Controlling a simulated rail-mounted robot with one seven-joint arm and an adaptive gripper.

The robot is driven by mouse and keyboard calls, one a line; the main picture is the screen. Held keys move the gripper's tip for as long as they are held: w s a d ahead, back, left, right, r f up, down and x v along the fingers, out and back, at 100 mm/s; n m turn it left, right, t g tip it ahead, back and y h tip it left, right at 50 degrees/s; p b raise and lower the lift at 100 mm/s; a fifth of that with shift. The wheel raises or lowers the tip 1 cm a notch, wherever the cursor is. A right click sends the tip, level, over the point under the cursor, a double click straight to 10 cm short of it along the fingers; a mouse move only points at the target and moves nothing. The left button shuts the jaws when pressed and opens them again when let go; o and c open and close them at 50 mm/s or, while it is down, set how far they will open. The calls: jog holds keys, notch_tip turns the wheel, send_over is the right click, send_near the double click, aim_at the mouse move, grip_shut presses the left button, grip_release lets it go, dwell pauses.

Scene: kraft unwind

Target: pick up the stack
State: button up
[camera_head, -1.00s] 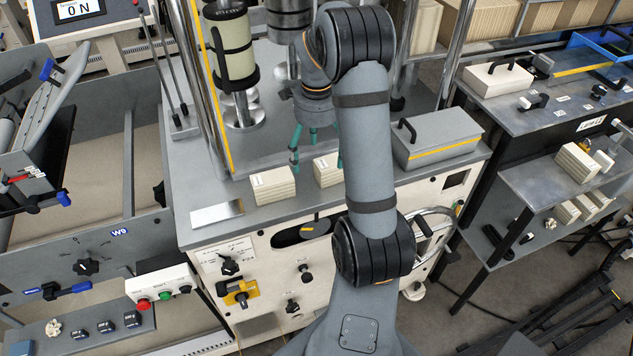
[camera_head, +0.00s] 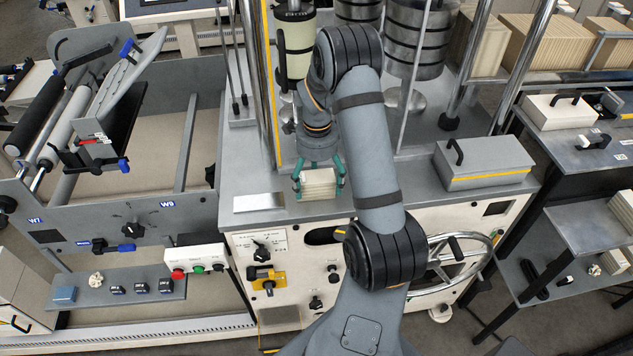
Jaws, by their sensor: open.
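A pale stack (camera_head: 318,186) of thin sheets sits on the grey machine top near its front edge. My gripper (camera_head: 318,182) is above it, pointing down, with teal fingers on the stack's left and right sides. The jaws are open, with the stack between the fingers. I cannot tell whether either finger touches it. The gripper's body covers the area behind the stack, and my arm hides the machine top just right of it.
A bright metal plate (camera_head: 259,202) lies left of the stack. A grey box with a black handle (camera_head: 485,163) stands to the right. A pale roll on a spindle (camera_head: 295,45) and upright posts rise behind. A handwheel (camera_head: 462,258) is on the machine's front.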

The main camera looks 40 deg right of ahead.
jog(key=shift+w+a, duration=0.2)
jog(key=shift+a, duration=0.2)
jog(key=shift+s+d, duration=0.1)
jog(key=shift+d, duration=0.15)
jog(key=c, duration=0.3)
jog(key=shift+a, duration=0.15)
jog(key=c, duration=1)
